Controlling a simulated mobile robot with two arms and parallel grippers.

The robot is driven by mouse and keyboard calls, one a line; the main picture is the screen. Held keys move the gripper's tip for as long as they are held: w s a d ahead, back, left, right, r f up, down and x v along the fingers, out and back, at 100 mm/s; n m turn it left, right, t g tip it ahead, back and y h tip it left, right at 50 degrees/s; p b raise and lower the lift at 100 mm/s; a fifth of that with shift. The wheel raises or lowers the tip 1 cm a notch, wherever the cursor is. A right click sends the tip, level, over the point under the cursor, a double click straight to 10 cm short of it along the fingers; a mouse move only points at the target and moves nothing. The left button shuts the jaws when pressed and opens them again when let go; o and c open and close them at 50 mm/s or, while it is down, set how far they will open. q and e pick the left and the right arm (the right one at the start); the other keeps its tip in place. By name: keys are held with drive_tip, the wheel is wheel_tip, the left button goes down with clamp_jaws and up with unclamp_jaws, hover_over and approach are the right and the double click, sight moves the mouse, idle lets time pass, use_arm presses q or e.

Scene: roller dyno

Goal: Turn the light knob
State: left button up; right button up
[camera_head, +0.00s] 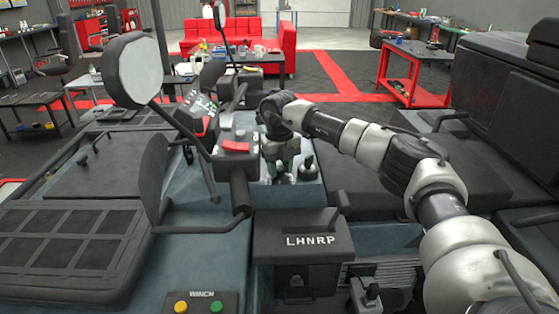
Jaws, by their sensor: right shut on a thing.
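A black knob or lever (308,168) stands just right of the fingers. My left gripper is not in view.
A red switch (236,147) and a round mirror (132,70) on a stalk stand left of the gripper. Nearer are the LHNRP shifter box (303,241) and the winch button box (201,304). Flat dark panels lie on both sides. A red cart (414,75) stands far behind.

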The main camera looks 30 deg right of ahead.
sight(280, 168)
drive_tip(key=n+p, duration=0.1)
drive_tip(key=n, duration=0.2)
drive_tip(key=shift+r, duration=0.1)
drive_tip(key=shift+d+n, duration=0.1)
drive_tip(key=shift+n, duration=1.6)
drive_tip(key=o, duration=0.9)
wheel_tip(280, 168, up, 11)
drive_tip(key=shift+f+b, duration=0.1)
drive_tip(key=shift+b, duration=0.4)
